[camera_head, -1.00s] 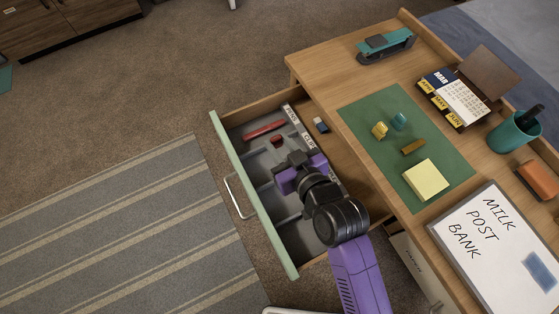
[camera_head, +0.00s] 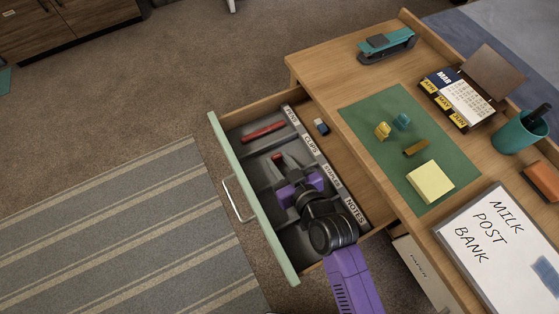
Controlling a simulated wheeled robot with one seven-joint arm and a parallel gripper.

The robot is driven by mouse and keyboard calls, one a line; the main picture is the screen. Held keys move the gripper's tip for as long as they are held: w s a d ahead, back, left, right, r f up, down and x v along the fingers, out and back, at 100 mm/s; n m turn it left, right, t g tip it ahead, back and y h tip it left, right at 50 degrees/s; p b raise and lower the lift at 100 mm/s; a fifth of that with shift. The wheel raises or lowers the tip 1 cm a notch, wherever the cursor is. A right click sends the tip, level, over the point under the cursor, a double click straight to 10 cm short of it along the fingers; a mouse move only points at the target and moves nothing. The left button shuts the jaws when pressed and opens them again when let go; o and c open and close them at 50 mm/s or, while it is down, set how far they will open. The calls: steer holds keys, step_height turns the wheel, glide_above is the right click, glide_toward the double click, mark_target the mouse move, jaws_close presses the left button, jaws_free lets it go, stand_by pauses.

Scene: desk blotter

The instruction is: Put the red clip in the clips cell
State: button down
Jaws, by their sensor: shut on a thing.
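The red clip (camera_head: 278,158) is at the tip of my gripper (camera_head: 281,164), which is shut on it. The clip shows over the clips cell (camera_head: 262,165) of the open drawer, the cell in line with the CLIPS label (camera_head: 311,145). I cannot tell whether the clip touches the cell floor or hangs above it. My purple gripper body and dark wrist reach in from the lower right and hide parts of the staples and notes cells.
The pens cell above holds a red pen (camera_head: 264,132). A small blue and white item (camera_head: 321,127) lies just beyond the label strip. The drawer front (camera_head: 249,205) and the dividers stand up around the cells. Above the drawer, the desk blotter (camera_head: 370,112) carries several small things.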

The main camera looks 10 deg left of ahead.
steer(key=shift+f, duration=0.2)
steer(key=c, duration=1.1)
jaws_free()
steer(key=shift+r, duration=0.1)
steer(key=shift+r, duration=0.2)
steer(key=v, duration=0.7)
steer(key=shift+s+d+p, duration=0.15)
steer(key=shift+s+p, duration=0.05)
steer(key=shift+p, duration=0.15)
steer(key=shift+r, duration=0.1)
